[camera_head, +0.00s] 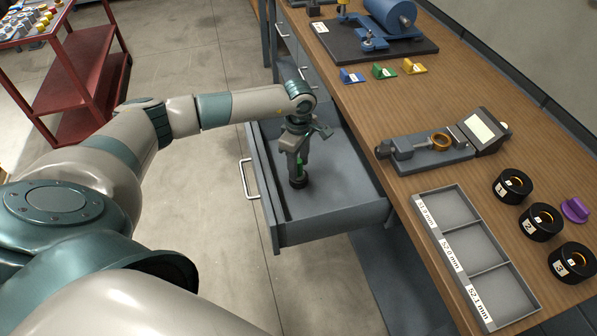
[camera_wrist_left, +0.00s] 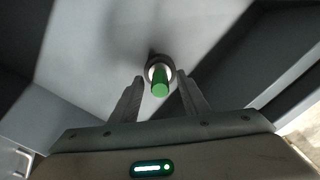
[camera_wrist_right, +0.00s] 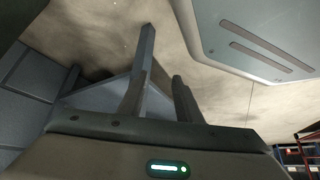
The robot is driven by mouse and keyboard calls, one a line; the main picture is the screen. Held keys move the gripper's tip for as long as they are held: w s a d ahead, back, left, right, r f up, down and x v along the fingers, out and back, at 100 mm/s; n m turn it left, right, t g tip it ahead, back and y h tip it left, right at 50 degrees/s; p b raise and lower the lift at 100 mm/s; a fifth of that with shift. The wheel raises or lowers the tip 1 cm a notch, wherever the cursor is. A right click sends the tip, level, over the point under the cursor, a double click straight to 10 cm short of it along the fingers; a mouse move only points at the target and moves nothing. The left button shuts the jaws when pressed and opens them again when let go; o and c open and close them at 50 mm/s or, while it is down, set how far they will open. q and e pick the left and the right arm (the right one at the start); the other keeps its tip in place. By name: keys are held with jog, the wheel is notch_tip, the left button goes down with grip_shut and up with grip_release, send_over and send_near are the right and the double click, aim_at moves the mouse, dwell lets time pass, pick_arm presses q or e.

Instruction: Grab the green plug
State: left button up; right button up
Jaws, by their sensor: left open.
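The green plug (camera_wrist_left: 160,86) is a small cylinder standing on a round base on the open drawer's floor. In the head view, its green side (camera_head: 300,165) shows partly behind my left gripper (camera_head: 297,172). In the left wrist view, my left gripper (camera_wrist_left: 160,84) is open and points down over the plug, with one finger on either side. Whether the fingers touch it I cannot tell. My right gripper (camera_wrist_right: 158,80) is open and empty in its wrist view, and is outside the head view.
The grey drawer (camera_head: 345,219) is pulled out beside the wooden bench (camera_head: 400,108); its walls surround my left gripper. The bench holds a labelled tray (camera_head: 468,250), black rings (camera_head: 541,222), a measuring fixture (camera_head: 432,150) and small colored pieces (camera_head: 385,71). A red cart (camera_head: 85,60) stands far left.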

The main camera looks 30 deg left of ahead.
pick_arm(q)
grip_shut()
pick_arm(e)
jog(key=shift+d, duration=0.1)
pick_arm(q)
jog(key=shift+r, duration=0.2)
pick_arm(e)
jog(key=shift+w, duration=0.1)
